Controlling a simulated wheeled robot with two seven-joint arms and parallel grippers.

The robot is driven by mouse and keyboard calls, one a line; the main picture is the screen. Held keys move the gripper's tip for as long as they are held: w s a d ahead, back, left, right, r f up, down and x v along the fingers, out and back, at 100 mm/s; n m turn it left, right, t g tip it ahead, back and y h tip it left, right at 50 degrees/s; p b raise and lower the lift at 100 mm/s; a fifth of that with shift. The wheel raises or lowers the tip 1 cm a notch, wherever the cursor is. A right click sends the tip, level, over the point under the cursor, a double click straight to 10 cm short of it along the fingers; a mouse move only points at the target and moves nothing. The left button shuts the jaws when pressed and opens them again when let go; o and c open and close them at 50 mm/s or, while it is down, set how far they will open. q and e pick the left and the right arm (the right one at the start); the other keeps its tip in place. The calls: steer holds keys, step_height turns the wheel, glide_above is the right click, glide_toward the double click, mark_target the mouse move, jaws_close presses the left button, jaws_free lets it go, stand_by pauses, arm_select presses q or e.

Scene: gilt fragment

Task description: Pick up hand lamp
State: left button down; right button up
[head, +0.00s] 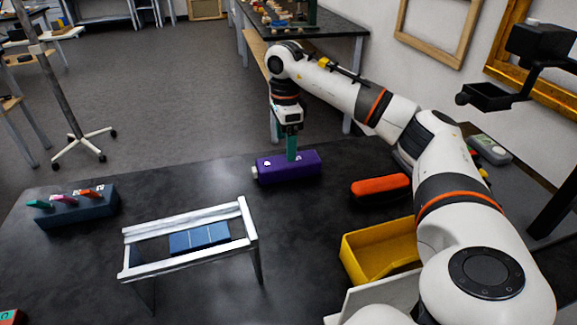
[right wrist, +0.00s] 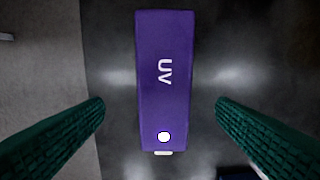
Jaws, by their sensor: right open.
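The hand lamp, a purple box-shaped body (head: 305,165), lies on the dark table near its far edge. In the right wrist view the lamp (right wrist: 165,50) shows white "UV" lettering, a white round button and a small white tip at its near end. My right gripper (head: 291,156) points down at the lamp. In the right wrist view its green fingers (right wrist: 160,104) are spread, one on each side of the lamp, with gaps between. I cannot tell how far the tips are above the table. My left gripper is not in view.
An orange rounded object (head: 380,186) lies right of the lamp. A yellow tray (head: 350,262) stands nearer. A white-railed frame (head: 190,226) over a blue panel (head: 199,239) stands front left. A blue holder (head: 75,212) with coloured pieces is far left. Bare table lies between.

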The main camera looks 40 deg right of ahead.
mark_target(289, 167)
steer(key=f, duration=0.5)
steer(key=shift+s+a, duration=0.15)
steer(key=shift+s, duration=0.1)
steer(key=shift+f, duration=0.4)
steer(key=shift+w, duration=0.1)
steer(key=shift+c, duration=0.2)
steer(key=shift+r, duration=0.1)
steer(key=c, duration=1.2)
